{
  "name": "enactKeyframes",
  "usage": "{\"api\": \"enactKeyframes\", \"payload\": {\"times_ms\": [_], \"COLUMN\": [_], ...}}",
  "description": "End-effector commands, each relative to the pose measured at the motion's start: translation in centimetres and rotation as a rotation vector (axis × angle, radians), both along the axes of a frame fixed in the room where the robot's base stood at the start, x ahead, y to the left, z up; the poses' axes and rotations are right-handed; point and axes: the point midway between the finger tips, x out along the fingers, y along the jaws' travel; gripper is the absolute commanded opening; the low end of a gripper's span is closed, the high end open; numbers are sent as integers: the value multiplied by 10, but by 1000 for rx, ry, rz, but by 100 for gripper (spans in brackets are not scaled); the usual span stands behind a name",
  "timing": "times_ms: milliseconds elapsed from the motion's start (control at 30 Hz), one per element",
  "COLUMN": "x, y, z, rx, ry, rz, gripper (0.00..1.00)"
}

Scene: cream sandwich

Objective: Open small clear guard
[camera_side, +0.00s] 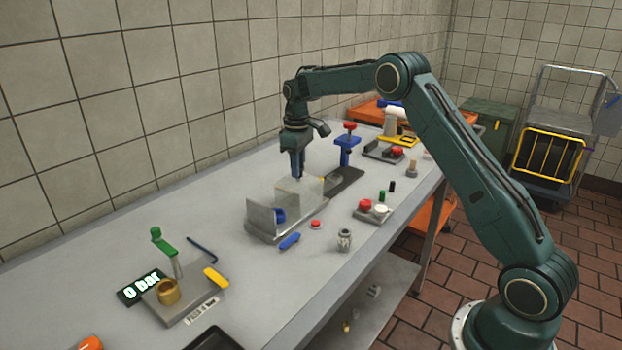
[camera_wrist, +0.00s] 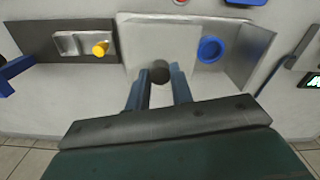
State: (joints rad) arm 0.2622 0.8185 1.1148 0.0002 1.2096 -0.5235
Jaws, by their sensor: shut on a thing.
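The small clear guard looks like a pale, see-through panel (camera_side: 299,199) on a grey fixture in the middle of the bench; it also shows in the wrist view (camera_wrist: 160,38). A round black knob (camera_wrist: 160,72) sits at its near edge in the wrist view. My gripper (camera_wrist: 161,78) has its two blue fingers closed about this knob. In the side view my gripper (camera_side: 297,175) points down behind the panel, its fingertips partly hidden. A blue ring (camera_wrist: 210,49) lies to the right of the panel in the wrist view, beside an upright metal plate (camera_side: 261,218).
A dark plate (camera_wrist: 50,42) with a yellow knob (camera_wrist: 100,48) adjoins the fixture. A blue post (camera_side: 347,147) with a red top stands behind it. A blue handle (camera_side: 290,241), red button (camera_side: 315,224) and small jar (camera_side: 344,240) lie in front.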

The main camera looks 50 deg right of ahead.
Motion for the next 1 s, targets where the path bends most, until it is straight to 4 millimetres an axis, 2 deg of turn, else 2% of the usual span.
{"api": "enactKeyframes", "payload": {"times_ms": [200, 233, 300, 333, 733, 1000], "x": [1, 1, 1, 1, 1, 1], "y": [0, 0, 0, 0, 1, 0], "z": [1, 1, 1, 1, 3, 26], "rx": [-1, -1, -1, -1, 0, -2], "ry": [-3, -3, -3, -3, -3, -6], "rz": [-1, 0, 0, 0, 0, 0], "gripper": [0, 28, 42, 45, 45, 45]}}
